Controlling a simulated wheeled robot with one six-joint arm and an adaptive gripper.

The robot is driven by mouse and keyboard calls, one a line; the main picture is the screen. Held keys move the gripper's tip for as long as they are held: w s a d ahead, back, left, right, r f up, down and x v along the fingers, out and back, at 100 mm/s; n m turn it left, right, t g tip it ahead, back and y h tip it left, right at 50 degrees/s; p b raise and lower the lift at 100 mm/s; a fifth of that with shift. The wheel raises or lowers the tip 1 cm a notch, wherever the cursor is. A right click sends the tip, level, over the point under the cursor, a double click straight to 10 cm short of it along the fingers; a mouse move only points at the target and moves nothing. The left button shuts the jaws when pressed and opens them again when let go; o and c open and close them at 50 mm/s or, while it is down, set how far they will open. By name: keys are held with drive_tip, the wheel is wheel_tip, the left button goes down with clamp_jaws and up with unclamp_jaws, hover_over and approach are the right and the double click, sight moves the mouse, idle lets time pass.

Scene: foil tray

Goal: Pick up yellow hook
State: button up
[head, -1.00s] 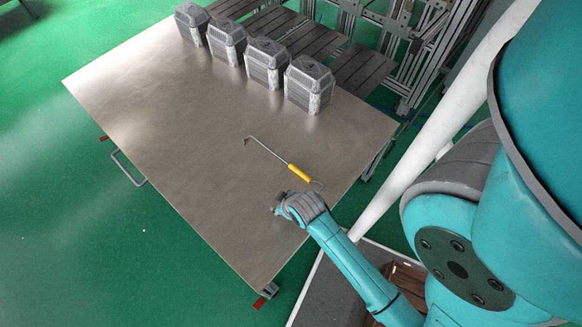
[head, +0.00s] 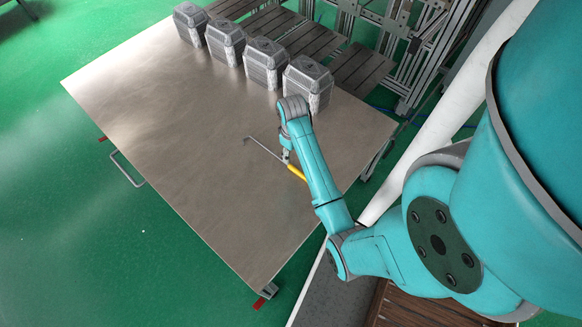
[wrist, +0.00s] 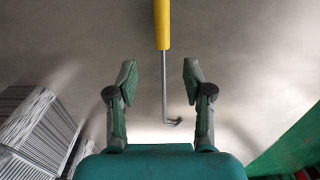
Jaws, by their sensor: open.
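The yellow hook is a thin grey metal rod with a bent tip and a yellow handle. It lies on the metal table (head: 170,130); in the head view its rod (head: 264,149) shows left of my arm, and my arm hides part of the handle. In the wrist view the yellow handle (wrist: 162,24) is at the top and the rod runs down to the bent tip. My gripper (wrist: 160,78) is open and empty, above the hook, with the rod showing between its two fingers. In the head view my gripper (head: 287,155) is small and partly hidden by my arm.
Several grey foil-covered containers (head: 307,85) stand in a row along the table's far edge, close to my raised arm. Dark slatted boards (head: 360,72) and metal framing lie behind them. The left and front of the table are clear.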

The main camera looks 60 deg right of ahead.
sight(291, 166)
drive_tip(key=shift+a+f, duration=0.2)
drive_tip(key=shift+f, duration=3.9)
drive_tip(key=shift+w, duration=0.1)
clamp_jaws()
